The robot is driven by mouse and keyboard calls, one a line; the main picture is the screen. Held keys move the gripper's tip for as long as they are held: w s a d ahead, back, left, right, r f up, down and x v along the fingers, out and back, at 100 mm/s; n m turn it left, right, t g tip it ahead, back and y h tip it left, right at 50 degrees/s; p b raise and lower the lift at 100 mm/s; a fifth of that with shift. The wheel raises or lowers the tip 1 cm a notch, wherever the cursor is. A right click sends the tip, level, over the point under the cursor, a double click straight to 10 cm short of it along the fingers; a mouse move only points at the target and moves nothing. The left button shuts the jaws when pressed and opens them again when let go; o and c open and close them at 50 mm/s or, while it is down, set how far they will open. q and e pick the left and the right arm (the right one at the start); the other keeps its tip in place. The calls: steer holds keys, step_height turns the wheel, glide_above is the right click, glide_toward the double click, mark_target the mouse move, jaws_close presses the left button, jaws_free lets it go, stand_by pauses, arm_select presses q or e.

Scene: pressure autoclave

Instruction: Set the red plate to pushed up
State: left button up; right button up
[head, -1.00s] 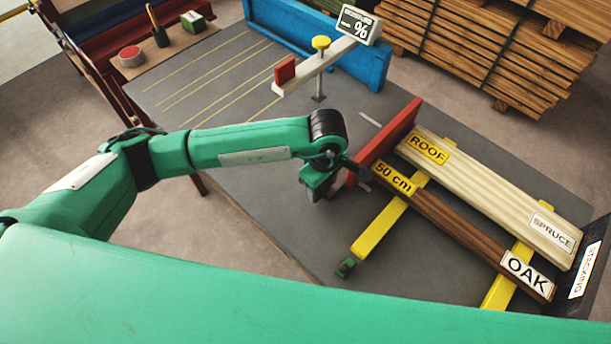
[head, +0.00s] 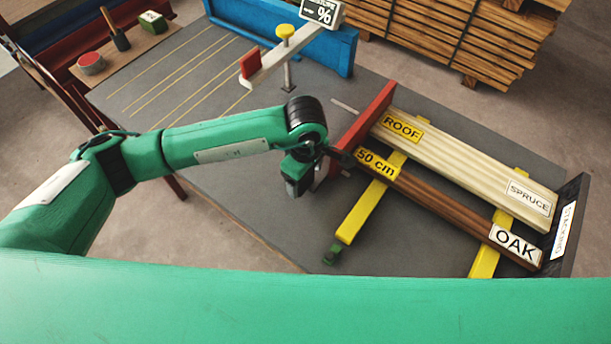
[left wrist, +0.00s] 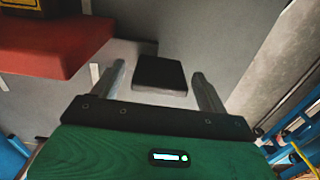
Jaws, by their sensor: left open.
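The red plate (head: 362,122) stands upright on the grey bench, across the near ends of two boards. It also shows in the left wrist view (left wrist: 45,48) at the upper left. My left gripper (head: 322,158) is at the near lower end of the plate, on its left side; its fingers are partly hidden by the wrist. In the left wrist view my gripper (left wrist: 158,75) has its two fingers apart. A dark square block (left wrist: 160,73) shows between them, and I cannot tell whether it touches either finger. My right gripper is out of view.
A pale spruce board (head: 460,160) and a brown oak board (head: 435,205) lie on yellow rails (head: 358,212). A white arm with a yellow knob (head: 285,32) stands behind.

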arm_select(q)
step_height(320, 180, up, 5)
steer(key=shift+r+b, duration=0.2)
steer(key=shift+b, duration=0.4)
step_height(320, 180, up, 8)
steer(key=b, duration=0.1)
steer(key=shift+f, duration=0.15)
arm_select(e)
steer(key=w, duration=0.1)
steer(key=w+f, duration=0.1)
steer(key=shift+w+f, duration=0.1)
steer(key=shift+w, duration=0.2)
